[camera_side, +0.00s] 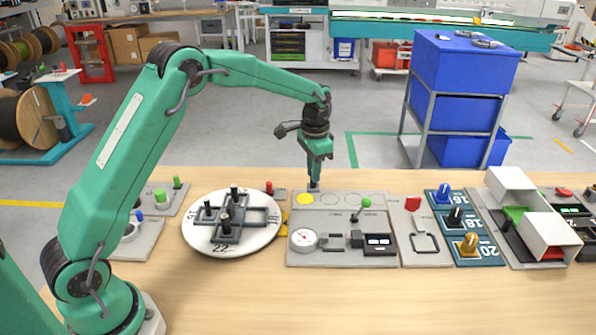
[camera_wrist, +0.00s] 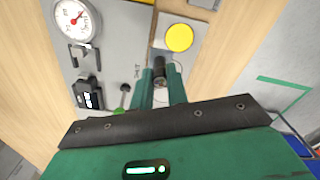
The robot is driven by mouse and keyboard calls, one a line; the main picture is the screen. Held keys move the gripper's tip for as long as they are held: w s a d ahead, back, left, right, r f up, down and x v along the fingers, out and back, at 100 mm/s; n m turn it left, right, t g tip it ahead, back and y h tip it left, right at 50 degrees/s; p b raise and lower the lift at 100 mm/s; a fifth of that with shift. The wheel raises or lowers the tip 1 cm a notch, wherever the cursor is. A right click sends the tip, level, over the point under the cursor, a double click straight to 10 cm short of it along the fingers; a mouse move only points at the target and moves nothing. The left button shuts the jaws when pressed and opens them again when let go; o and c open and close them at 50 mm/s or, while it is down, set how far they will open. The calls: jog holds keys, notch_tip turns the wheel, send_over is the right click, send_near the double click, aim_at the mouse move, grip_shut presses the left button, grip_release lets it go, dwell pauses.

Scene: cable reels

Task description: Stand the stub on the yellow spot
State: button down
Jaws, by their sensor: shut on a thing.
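The stub is a short dark cylinder (camera_wrist: 159,66), gripped between the green fingers of my gripper (camera_wrist: 160,80). In the side view my gripper (camera_side: 314,176) points straight down and the stub (camera_side: 314,187) shows just below its fingertips, looking upright. The yellow spot (camera_side: 304,199) is a flat disc at the left end of a grey strip (camera_side: 325,207). In the side view the stub is just behind and right of the spot. In the wrist view the yellow spot (camera_wrist: 179,37) is fully visible, above and right of the stub. I cannot tell whether the stub's foot touches the strip.
A round white plate with dark pegs (camera_side: 262,238) lies left of the strip. A grey panel with a gauge (camera_side: 302,239) and a green-knobbed lever (camera_side: 366,202) stands in front. Outlined empty circles (camera_side: 332,199) lie right of the spot. Bare table is free along the front.

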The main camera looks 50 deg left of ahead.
jog(key=a, duration=0.4)
jog(key=shift+w+f, duration=0.3)
jog(key=shift+w, duration=0.1)
jog(key=shift+d+f, duration=0.1)
jog(key=shift+f, duration=2.2)
jog(key=shift+f, duration=0.15)
jog(key=shift+f, duration=0.1)
jog(key=c, duration=1.3)
grip_release()
jog(key=shift+f, duration=0.1)
